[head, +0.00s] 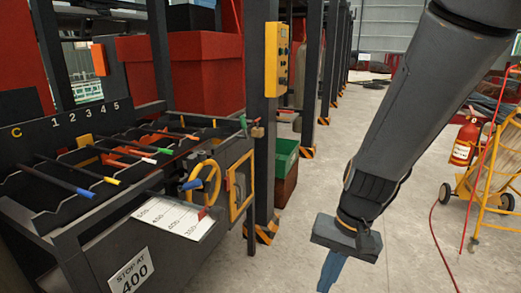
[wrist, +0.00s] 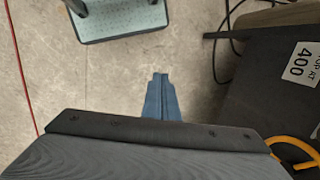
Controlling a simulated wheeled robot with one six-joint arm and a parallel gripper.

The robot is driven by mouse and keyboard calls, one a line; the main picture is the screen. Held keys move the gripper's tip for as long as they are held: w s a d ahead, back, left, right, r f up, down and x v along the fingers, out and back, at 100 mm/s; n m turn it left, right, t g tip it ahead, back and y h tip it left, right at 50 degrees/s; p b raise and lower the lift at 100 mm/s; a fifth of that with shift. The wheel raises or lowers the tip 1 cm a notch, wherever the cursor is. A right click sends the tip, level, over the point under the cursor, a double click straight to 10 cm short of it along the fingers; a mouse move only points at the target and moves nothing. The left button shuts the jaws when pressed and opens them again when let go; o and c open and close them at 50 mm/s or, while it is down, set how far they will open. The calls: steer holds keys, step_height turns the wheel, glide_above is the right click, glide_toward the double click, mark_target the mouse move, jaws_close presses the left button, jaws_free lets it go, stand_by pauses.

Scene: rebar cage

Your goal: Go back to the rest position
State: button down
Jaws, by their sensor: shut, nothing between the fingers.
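My gripper (head: 329,272) hangs at the lower middle of the head view, pointing down over the concrete floor. It stands apart from the rack on the left. In the wrist view my gripper (wrist: 160,78) shows its blue fingers closed together with nothing between them. The lower end of the fingers is cut off by the head view's bottom edge.
A rack (head: 132,195) with colour-tipped rods and a yellow handwheel (head: 206,181) stands at the left. A fire extinguisher (head: 466,141) and yellow cart (head: 497,170) stand right. A red hose (head: 440,222) lies on the floor. Between rack and cart the floor is mostly clear.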

steer(key=w+d+r+n+t+h, duration=0.2)
steer(key=w+d+r+n+t, duration=0.2)
steer(key=d, duration=0.1)
steer(key=s+r+g+p, duration=0.2)
steer(key=s+g+p, duration=0.1)
steer(key=s, duration=0.4)
steer(key=shift+r+p, duration=0.2)
steer(key=shift+p, duration=0.1)
stand_by(0.3)
